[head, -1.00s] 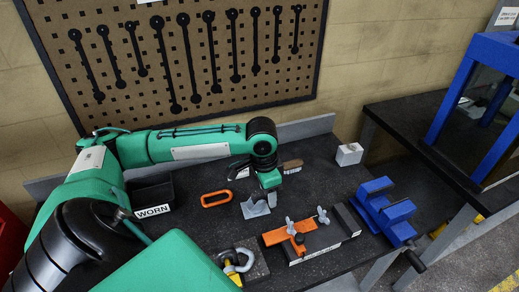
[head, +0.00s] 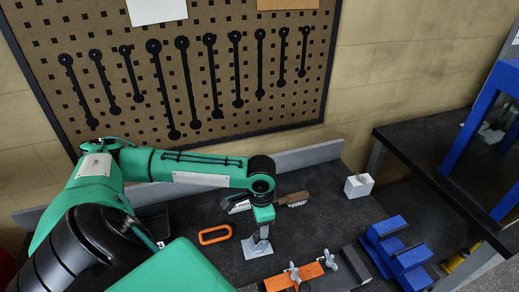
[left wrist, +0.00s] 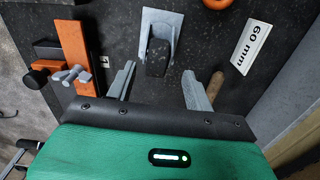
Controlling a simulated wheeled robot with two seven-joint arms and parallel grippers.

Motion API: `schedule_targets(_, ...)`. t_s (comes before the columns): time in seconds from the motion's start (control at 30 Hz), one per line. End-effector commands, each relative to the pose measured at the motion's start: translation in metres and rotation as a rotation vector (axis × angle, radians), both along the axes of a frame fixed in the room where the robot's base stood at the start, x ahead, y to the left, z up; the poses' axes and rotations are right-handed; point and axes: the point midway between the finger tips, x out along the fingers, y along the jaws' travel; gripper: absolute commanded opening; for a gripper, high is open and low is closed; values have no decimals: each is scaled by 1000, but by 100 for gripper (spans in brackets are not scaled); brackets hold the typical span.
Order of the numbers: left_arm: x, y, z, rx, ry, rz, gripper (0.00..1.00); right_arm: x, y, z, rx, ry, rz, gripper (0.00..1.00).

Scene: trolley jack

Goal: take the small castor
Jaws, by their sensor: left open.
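The small castor (left wrist: 157,57) has a grey plate and a black wheel. In the left wrist view it lies on the dark bench, at the top middle between the finger lines. In the head view its grey plate (head: 256,249) shows just below my left gripper (head: 262,229), which hides part of it. My left gripper (left wrist: 159,72) is open, its two fingers on either side of the wheel's near end. I cannot tell how far above the bench the fingertips are. My right gripper is not in view.
An orange clamp piece with wing bolts (head: 308,276) and a blue vise (head: 399,251) lie to the right. An orange ring (head: 215,234) lies left of the castor. A wooden-handled brush (head: 293,199), a "60 mm" label (left wrist: 252,45) and a white block (head: 358,186) are nearby.

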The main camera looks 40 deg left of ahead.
Motion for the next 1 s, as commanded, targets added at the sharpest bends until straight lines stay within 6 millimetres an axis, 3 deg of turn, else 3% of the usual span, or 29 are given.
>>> schedule_targets(0.23,-6,0,-29,-1,5,-1,53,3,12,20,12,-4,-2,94)
schedule_targets(0.4,-5,0,-49,-1,3,-1,53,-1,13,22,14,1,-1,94)
schedule_targets(0.67,-5,0,-52,-1,1,-1,53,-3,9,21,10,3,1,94)
schedule_targets(0.93,-5,0,-52,-1,1,-1,0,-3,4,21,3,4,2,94)
schedule_targets(1.0,-5,0,-52,-1,-1,-1,0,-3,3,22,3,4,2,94)
